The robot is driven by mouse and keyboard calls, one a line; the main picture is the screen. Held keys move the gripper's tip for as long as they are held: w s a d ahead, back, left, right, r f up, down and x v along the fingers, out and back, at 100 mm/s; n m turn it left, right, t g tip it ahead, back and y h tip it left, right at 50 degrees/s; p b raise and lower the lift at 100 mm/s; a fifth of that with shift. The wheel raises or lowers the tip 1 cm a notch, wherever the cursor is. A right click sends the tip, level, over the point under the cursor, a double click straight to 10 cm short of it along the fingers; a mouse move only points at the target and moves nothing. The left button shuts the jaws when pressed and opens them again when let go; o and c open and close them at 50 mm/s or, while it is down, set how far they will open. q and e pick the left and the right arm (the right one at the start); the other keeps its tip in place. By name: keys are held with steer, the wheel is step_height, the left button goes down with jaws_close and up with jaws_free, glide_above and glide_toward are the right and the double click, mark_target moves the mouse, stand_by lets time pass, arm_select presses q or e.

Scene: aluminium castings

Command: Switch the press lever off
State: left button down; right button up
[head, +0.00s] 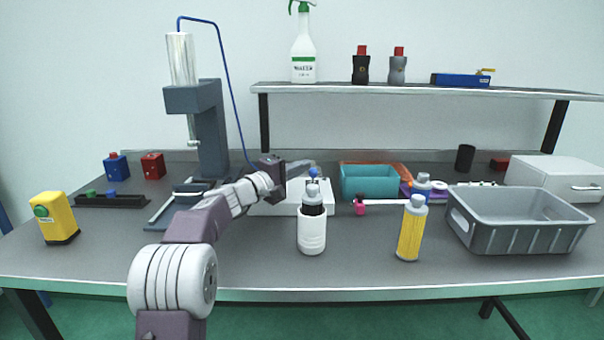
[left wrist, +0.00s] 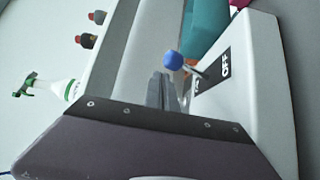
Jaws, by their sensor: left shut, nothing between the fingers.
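The press lever has a blue ball knob (head: 313,172) on a thin metal rod. It rises from a white control box (head: 287,208) on the bench, partly hidden behind a white bottle. In the left wrist view the blue knob (left wrist: 173,60) leans away from the OFF end of a dark label (left wrist: 222,70); the text at the other end is mostly hidden. My left gripper (head: 306,166) is shut and empty, with its fingertips close beside the knob. In the left wrist view the fingers (left wrist: 163,92) are just below the knob; I cannot tell whether they touch the lever.
The white bottle (head: 312,232) and a yellow bottle (head: 410,232) stand in front. A press (head: 211,130) stands left of the box. A teal bin (head: 368,182) and a grey crate (head: 520,232) lie right. A shelf (head: 420,90) overhangs behind.

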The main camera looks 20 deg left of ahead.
arm_select(q)
steer(key=v, duration=0.9)
steer(key=shift+b, duration=0.35)
